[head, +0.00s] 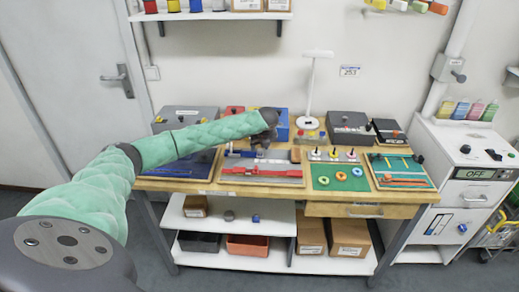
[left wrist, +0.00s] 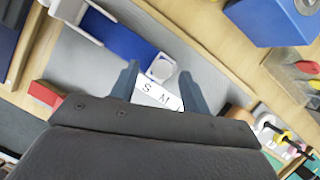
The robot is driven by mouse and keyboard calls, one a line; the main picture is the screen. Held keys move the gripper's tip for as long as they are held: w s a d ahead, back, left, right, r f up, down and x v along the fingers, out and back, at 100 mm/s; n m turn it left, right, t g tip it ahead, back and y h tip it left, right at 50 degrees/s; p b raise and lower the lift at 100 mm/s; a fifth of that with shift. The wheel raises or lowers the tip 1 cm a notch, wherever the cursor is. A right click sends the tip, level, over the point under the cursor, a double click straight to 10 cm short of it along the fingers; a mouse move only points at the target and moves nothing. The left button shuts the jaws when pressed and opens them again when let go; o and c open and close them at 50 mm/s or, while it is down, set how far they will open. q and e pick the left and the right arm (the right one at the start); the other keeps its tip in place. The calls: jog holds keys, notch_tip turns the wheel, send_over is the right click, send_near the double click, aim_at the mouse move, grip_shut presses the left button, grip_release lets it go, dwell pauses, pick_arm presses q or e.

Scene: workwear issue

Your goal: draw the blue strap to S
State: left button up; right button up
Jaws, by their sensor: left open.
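The blue strap (left wrist: 125,38) lies on a grey board (left wrist: 70,60) in the left wrist view. A white tab or buckle (left wrist: 160,67) is at its near end. Beside that tab is a white scale (left wrist: 158,94) with the letters S and M legible; a further mark is partly hidden by a finger. My left gripper (left wrist: 159,72) is open, its fingers on either side of the tab and the scale; I cannot tell whether they touch. In the head view my left gripper (head: 265,137) hangs over the board's back part and hides some of it. My right gripper is not in view.
A red strap (head: 262,172) lies along the board's front. A green panel with rings (head: 338,177) and a panel with coloured strips (head: 398,170) are to the right. A blue box (head: 282,125) and dark cases (head: 347,127) stand behind. A white lamp (head: 309,95) rises there.

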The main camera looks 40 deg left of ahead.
aim_at(261, 160)
pick_arm(q)
jog(key=b+v, duration=0.1)
jog(key=v, duration=0.5)
jog(key=shift+r+b, duration=0.25)
jog(key=shift+b, duration=0.15)
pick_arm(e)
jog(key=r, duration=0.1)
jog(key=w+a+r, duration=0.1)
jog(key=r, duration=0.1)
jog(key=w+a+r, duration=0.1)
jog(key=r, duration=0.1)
pick_arm(q)
jog(key=shift+s+f, duration=0.1)
jog(key=shift+s, duration=0.05)
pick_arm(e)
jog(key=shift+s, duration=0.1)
